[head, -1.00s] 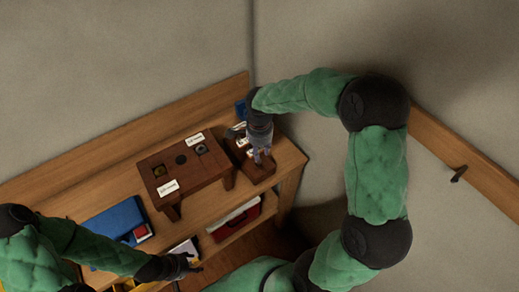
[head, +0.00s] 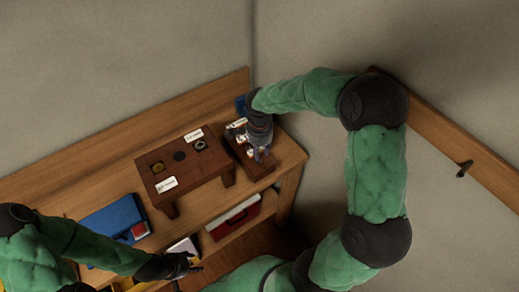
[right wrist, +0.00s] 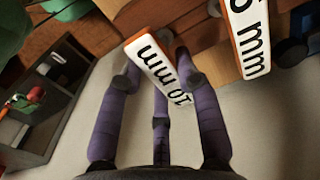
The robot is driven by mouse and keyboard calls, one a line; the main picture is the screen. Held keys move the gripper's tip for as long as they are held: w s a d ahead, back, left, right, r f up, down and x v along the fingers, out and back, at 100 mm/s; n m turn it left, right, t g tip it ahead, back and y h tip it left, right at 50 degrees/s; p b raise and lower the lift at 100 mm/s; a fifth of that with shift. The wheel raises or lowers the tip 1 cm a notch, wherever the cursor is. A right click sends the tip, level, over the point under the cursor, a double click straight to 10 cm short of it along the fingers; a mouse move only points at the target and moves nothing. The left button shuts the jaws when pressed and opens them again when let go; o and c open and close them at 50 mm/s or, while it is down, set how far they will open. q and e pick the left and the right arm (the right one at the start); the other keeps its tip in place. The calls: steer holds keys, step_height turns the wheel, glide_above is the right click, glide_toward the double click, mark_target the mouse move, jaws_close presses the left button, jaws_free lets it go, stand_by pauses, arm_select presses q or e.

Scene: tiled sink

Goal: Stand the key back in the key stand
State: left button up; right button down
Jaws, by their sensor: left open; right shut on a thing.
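In the head view my right gripper (head: 263,155) is over the small brown wooden stand (head: 247,166) at the right end of the bench. In the right wrist view its purple fingers are shut on a wood-edged piece with a white "10 mm" label (right wrist: 162,68), apparently the key. Its lower part and whether it touches the stand are hidden. A second labelled piece (right wrist: 250,38), its number partly cut off, is beside it. My left gripper (head: 190,264) is open, low at the left by the bench's front.
A dark wooden rack (head: 200,172) with round holes and white labels stands left of the small stand. A blue box (head: 108,222) lies further left. A red case (head: 233,217) is on the shelf below. Walls close off the back and right.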

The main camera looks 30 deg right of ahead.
steer(key=c, duration=0.8)
jaws_free()
steer(key=shift+f, duration=0.1)
step_height(320, 180, up, 12)
steer(key=shift+s, duration=0.1)
